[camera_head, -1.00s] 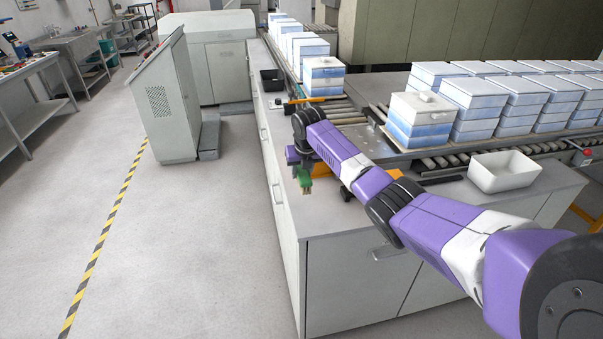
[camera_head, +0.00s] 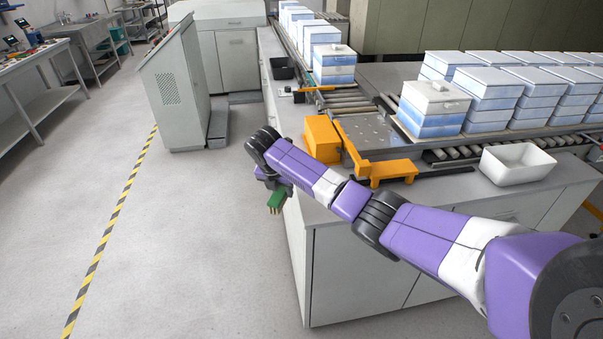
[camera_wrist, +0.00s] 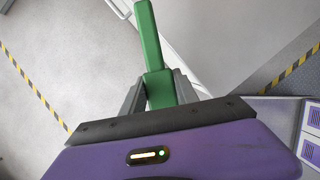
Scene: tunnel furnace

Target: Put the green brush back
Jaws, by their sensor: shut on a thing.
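The green brush (camera_head: 277,199) is held in my gripper (camera_head: 270,187), out past the left edge of the counter (camera_head: 322,208) and above the floor. In the wrist view, my gripper (camera_wrist: 160,92) is shut on the green brush (camera_wrist: 149,38), with a grey finger on each side of it.
A white bin (camera_head: 516,163) and orange brackets (camera_head: 385,171) are on the counter by the roller conveyor. A black tray (camera_head: 283,69) lies farther back. White-blue boxes (camera_head: 432,108) stand on the conveyor.

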